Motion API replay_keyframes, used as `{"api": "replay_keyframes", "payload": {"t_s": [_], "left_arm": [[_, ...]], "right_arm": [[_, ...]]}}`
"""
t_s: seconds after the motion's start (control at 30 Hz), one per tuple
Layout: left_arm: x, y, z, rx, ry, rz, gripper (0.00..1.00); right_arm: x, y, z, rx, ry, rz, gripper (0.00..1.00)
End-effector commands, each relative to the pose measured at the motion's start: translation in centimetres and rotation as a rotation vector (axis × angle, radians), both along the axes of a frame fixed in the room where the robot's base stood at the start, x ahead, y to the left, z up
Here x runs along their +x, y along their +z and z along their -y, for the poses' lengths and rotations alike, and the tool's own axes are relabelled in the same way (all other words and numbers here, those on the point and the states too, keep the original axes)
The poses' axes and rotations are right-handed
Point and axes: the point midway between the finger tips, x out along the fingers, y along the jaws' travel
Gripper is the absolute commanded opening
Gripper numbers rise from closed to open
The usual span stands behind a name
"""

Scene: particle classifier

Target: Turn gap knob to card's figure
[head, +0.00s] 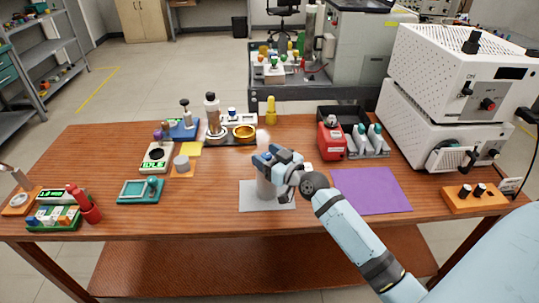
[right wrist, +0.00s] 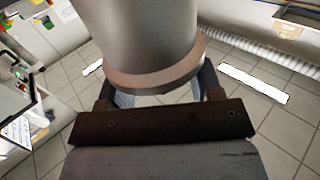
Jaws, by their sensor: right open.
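An orange block (head: 474,199) with two black knobs stands at the table's right end; which knob is the gap knob I cannot tell. A small pale card (head: 510,185) stands behind its right side; its figure is too small to read. My right gripper (head: 276,160) is open at the upper part of a grey cylinder (head: 266,187) on a grey mat, far left of the block. In the right wrist view a large grey cylinder (right wrist: 145,35) with a copper-coloured rim lies between the fingers; contact is unclear. My left gripper is out of view.
A purple mat (head: 370,191) lies bare between the grey mat (head: 252,204) and the orange block. White machines (head: 435,120) stand behind the block. A red device (head: 331,140) and a bottle rack are at the back. Several small instruments fill the left side.

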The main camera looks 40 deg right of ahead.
Motion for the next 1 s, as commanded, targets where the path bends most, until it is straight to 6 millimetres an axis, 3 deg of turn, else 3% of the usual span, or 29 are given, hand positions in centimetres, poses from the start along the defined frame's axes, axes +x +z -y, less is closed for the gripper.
{"api": "replay_keyframes", "payload": {"t_s": [0.17,0.5,0.7,1.0], "left_arm": [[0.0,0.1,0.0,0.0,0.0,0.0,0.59],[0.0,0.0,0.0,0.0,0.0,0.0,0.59],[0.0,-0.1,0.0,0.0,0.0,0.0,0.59],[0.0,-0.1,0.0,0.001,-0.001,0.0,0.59]], "right_arm": [[-1.3,-0.2,0.3,-0.002,0.0,-0.003,0.59],[-8.5,-0.1,1.5,-0.004,0.002,-0.004,0.59],[-11.8,-0.1,2.1,-0.003,0.001,-0.003,0.59],[-13.6,0.0,2.4,0.0,0.0,0.0,0.59]]}}
